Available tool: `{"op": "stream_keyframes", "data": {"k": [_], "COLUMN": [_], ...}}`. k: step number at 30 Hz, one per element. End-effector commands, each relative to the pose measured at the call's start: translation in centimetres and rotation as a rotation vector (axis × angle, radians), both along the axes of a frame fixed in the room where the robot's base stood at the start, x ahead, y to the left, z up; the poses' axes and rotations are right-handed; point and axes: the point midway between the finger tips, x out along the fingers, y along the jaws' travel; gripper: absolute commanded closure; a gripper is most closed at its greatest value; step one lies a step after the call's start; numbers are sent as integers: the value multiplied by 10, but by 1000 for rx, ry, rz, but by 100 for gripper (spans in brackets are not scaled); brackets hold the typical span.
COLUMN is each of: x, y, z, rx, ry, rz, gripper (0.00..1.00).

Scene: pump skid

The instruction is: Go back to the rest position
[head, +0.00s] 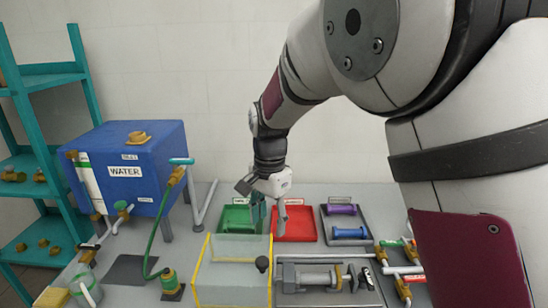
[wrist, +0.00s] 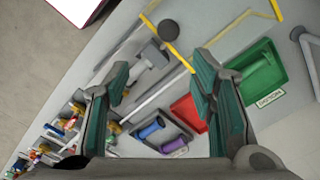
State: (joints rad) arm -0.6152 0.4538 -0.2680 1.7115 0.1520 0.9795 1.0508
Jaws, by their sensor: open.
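My gripper (head: 269,218) hangs at the end of my arm above the middle of the bench, pointing down in front of the green tray (head: 229,220) and the red tray (head: 300,232). In the wrist view my gripper (wrist: 160,75) has its two fingers well apart, with nothing held between them. The green tray (wrist: 265,75) lies right of the fingers there, and the red tray (wrist: 186,112) is partly hidden by the right finger. No marker for a rest position shows.
A yellow-edged clear guard (head: 232,248) stands in front of my gripper, beside a grey pump unit (head: 312,278). A dark tray (head: 349,241) holds a purple cylinder (head: 341,209) and a blue cylinder (head: 348,233). A blue water tank (head: 150,160) and teal shelf (head: 45,80) stand left.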

Motion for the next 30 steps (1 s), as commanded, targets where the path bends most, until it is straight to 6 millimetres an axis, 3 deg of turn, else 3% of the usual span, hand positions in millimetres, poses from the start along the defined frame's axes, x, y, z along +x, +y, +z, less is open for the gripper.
{"op": "stream_keyframes", "data": {"k": [6, 15, 22, 30], "x": [-29, -97, -160, -226], "y": [-54, -126, -168, -200], "z": [61, 122, 144, 143], "rx": [60, 71, 7, -131], "ry": [-75, -221, -338, -438], "rz": [114, 328, 493, 667], "gripper": [49, 49, 49, 49]}}
